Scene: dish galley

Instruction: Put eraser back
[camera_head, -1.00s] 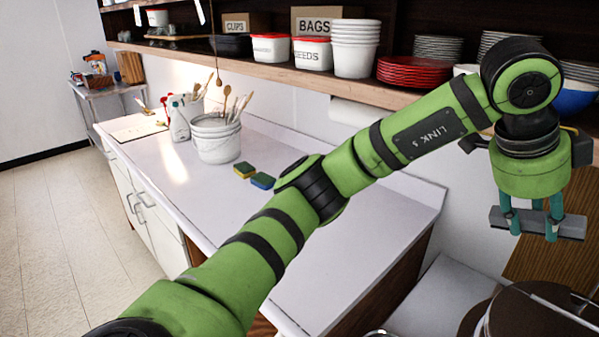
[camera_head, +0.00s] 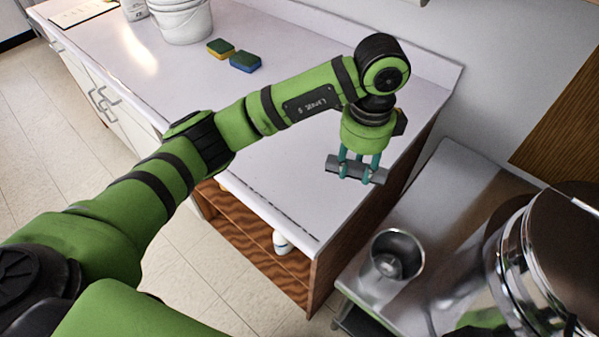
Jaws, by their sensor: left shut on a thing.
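My left gripper (camera_head: 359,166) is shut on a grey bar-shaped eraser (camera_head: 374,176). The eraser lies crosswise between the teal fingers and sticks out on both sides. In the picture the gripper and eraser are over the right end of the white counter (camera_head: 290,190), near its right edge. They appear held above the surface; the exact height I cannot tell. My right gripper is not in view.
Two sponges (camera_head: 245,62) lie on the counter near a white bucket (camera_head: 184,22). An open wooden shelf under the counter holds a white bottle (camera_head: 281,242). A metal cup (camera_head: 396,254) and a large shiny metal vessel (camera_head: 545,250) stand at the lower right.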

